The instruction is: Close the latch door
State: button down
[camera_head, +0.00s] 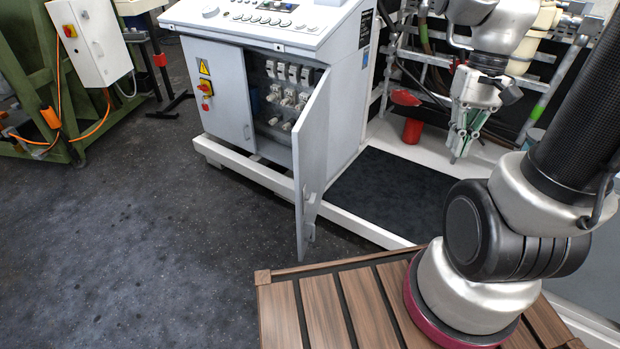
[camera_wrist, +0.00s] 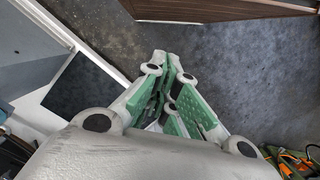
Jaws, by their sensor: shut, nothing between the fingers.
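The latch door (camera_head: 312,162) is a light grey panel on the front of a control cabinet (camera_head: 232,84). In the head view it stands swung open toward the camera, showing several switches inside. The door cannot be made out for certain in the wrist view.
A slatted wooden platform (camera_head: 345,305) lies in front, under my arm. A white floor frame (camera_head: 262,172) runs along the cabinet's base. A red cylinder (camera_head: 412,131) and railings stand behind my gripper. The dark floor (camera_head: 130,230) left of the door is clear.

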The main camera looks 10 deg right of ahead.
jog(key=w+a+f+m+g+y, duration=0.1)
jog(key=a+f+m+g+y, duration=0.15)
jog(key=f, duration=0.45)
jog(key=w+a+f+m+g+y, duration=0.1)
jog(key=w+f+m+y, duration=0.2)
jog(key=f, duration=0.4)
jog(key=m+t+y, duration=1)
jog(key=m+t, duration=0.3)
jog(key=m, duration=0.2)
send_near(301, 176)
jog(key=x, duration=0.7)
jog(key=shift+a+r, duration=0.1)
